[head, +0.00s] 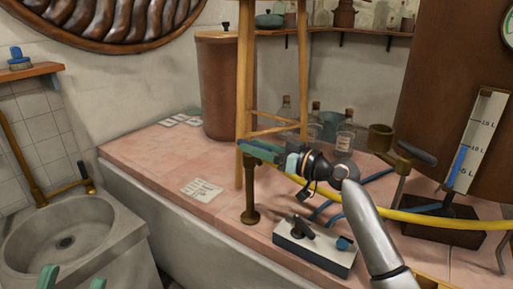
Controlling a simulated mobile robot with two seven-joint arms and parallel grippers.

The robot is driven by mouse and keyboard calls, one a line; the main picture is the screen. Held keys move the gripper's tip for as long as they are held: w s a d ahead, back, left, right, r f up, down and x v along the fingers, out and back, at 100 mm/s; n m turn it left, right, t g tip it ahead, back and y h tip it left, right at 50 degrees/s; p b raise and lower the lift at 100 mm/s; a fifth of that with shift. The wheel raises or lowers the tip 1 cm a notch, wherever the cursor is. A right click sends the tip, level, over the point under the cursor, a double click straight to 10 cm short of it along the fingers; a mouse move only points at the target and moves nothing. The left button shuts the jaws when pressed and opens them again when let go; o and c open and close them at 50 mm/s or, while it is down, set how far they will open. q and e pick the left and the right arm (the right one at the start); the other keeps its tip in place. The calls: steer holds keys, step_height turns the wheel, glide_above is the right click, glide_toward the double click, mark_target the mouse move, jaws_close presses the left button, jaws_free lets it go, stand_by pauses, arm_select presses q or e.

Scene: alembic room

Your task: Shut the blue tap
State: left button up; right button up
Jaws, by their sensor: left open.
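Several blue fittings show in the head view, and I cannot tell which is the blue tap. A blue knob (345,243) sits on a pale box (312,250) beside a dark lever (303,227). A blue handled fitting (19,58) stands on a small wooden shelf at the far left. My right gripper (258,152) reaches left above the counter, over the pale box, near a brass post (250,205); its fingers are seen edge-on, so their opening and any hold are unclear. My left gripper (72,283) is open at the bottom left edge, only its green fingertips showing.
A stone basin (110,212) with a brass spout stands at left. A yellow hose (415,217) crosses the pink tiled counter (150,147). A wooden stand, bottles and a level gauge (478,140) stand behind. The counter's left part is mostly clear, with paper cards.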

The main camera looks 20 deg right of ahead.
steer(key=shift+d, duration=0.1)
steer(key=p+v, duration=0.1)
steer(key=v, duration=1.1)
steer(key=shift+s, duration=0.25)
